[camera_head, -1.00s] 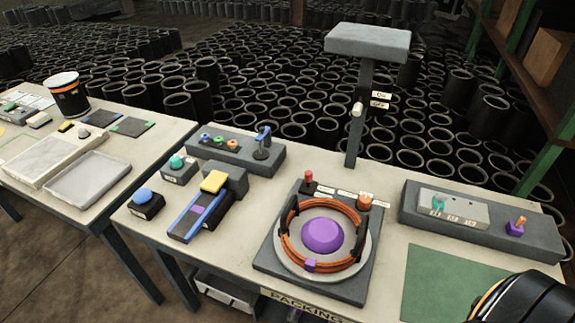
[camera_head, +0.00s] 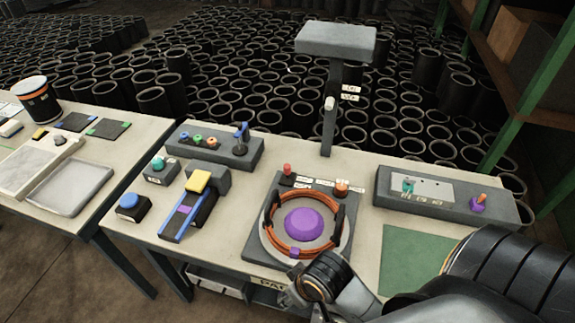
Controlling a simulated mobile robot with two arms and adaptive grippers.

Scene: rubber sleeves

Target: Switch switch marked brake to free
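No label reading "brake" is legible to me. On the turntable unit (camera_head: 258,238) a red knob (camera_head: 287,169) and an orange knob (camera_head: 341,187) stand at the back with small white labels beside them. A grey box (camera_head: 505,207) at the right carries a teal lever (camera_head: 408,185) over several small labels, and a purple knob with an orange handle (camera_head: 479,202). A pale switch (camera_head: 330,103) with two labels sits on the lamp post. My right gripper (camera_head: 318,282) is at the turntable's front edge; its fingers are not clear. My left gripper is out of view.
An orange ring (camera_head: 272,243) lies around a purple dome (camera_head: 303,224) on the turntable. A green mat (camera_head: 405,250) is right of it. A blue-purple slide with a yellow block (camera_head: 198,182), a blue button (camera_head: 129,201) and a tool box (camera_head: 225,152) stand left. Black sleeves fill the floor behind.

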